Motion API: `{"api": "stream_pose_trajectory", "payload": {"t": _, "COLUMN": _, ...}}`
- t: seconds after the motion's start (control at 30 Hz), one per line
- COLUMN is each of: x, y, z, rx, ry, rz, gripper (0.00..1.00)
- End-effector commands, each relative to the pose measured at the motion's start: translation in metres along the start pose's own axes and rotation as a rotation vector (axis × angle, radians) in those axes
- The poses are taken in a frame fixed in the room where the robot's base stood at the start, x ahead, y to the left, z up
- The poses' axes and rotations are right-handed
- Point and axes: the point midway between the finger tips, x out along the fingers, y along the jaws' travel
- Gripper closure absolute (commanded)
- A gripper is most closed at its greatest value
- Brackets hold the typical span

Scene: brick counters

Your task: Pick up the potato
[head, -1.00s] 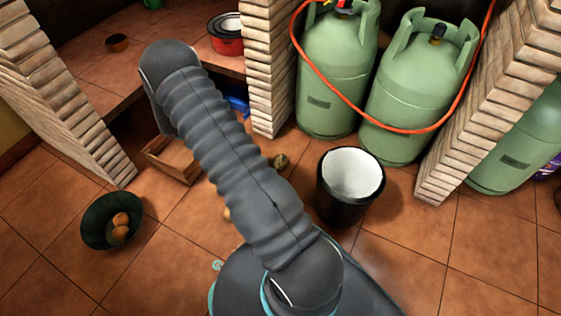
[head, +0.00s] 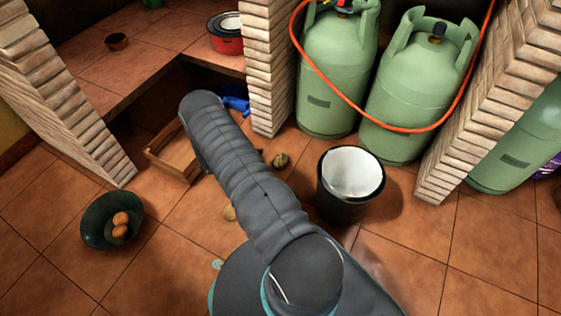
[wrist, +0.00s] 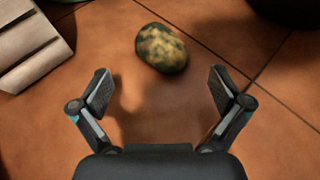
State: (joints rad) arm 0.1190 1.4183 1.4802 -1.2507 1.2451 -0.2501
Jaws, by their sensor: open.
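The potato (wrist: 162,48), mottled yellow and dark green, lies on the tiled floor in the upper middle of the wrist view. It also shows in the head view (head: 281,160), between the brick pillar and the black bucket. My gripper (wrist: 160,92) is open and empty, its two fingers spread wide. The potato is just beyond the fingertips, apart from them and roughly centred between them. In the head view my arm hides the gripper.
The black bucket (head: 346,207) with a white inside stands right of the potato. A brick pillar (head: 270,80) rises behind it. A yellowish round thing (head: 229,212) is partly hidden by my arm. A wooden crate (head: 172,155) and a dark bowl (head: 97,232) are left.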

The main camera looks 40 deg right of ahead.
Motion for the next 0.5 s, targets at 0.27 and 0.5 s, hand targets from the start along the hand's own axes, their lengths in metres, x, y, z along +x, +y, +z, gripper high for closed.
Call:
{"api": "stream_pose_trajectory", "payload": {"t": 0.27, "x": 0.019, "y": 0.0, "z": 0.0, "rx": 0.0, "ry": 0.0, "rz": 0.0, "gripper": 0.0}}
{"api": "stream_pose_trajectory", "payload": {"t": 0.5, "x": 0.044, "y": -0.002, "z": -0.001, "rx": -0.001, "ry": 0.001, "rz": -0.003, "gripper": 0.0}}
